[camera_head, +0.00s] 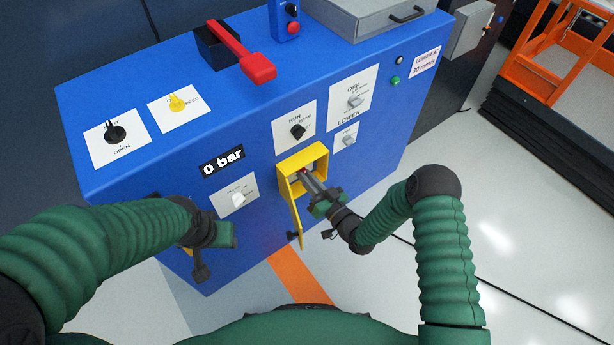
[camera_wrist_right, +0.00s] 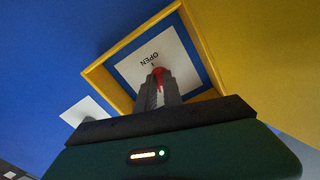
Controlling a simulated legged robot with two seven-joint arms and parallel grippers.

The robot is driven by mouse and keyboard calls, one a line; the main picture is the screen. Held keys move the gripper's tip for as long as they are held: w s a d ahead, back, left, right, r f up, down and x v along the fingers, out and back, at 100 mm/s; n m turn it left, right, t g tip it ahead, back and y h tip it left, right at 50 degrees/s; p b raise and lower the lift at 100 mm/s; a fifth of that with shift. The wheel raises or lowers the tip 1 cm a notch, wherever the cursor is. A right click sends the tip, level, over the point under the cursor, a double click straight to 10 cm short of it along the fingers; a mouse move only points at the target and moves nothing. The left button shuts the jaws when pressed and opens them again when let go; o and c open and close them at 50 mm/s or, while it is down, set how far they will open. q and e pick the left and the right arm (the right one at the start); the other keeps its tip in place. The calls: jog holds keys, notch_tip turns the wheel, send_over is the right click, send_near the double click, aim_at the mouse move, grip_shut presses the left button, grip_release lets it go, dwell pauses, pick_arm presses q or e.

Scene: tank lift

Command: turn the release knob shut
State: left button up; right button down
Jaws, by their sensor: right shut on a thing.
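The release knob is red and sits inside a yellow box (camera_head: 321,152) on the front of the blue cabinet. It also shows in the right wrist view as a red knob (camera_wrist_right: 158,74), in front of a white plate marked OPEN (camera_wrist_right: 140,58). The box's yellow door (camera_head: 296,214) stands open. My right gripper (camera_head: 305,175) reaches into the box and is shut on the red knob, with its fingers (camera_wrist_right: 158,88) covering most of it. My left gripper (camera_head: 203,262) hangs low in front of the cabinet's left side, apart from the box; its fingers are unclear.
The blue cabinet (camera_head: 130,190) carries a black knob (camera_head: 115,133), a yellow knob (camera_head: 177,103), a red lever (camera_head: 245,55), a RUN knob (camera_head: 298,131) and a 0 bar display (camera_head: 222,161). An orange-railed platform (camera_head: 545,85) stands at right. The floor at right is mostly clear.

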jog(key=shift+s+f+n+p, duration=0.15)
jog(key=shift+f+n, duration=0.1)
jog(key=shift+n, duration=0.7)
jog(key=shift+s+f+n+p, duration=0.1)
jog(key=shift+f+n+p, duration=0.1)
jog(key=shift+n, duration=0.75)
jog(key=c, duration=1.6)
grip_release()
jog(key=shift+w, duration=0.15)
jog(key=shift+o, duration=0.6)
jog(key=shift+r, duration=0.2)
jog(key=shift+d, duration=0.1)
jog(key=p+v, duration=0.4)
jog(key=v, duration=1.2)
jog(key=shift+s+d, duration=0.25)
jog(key=shift+s, duration=0.05)
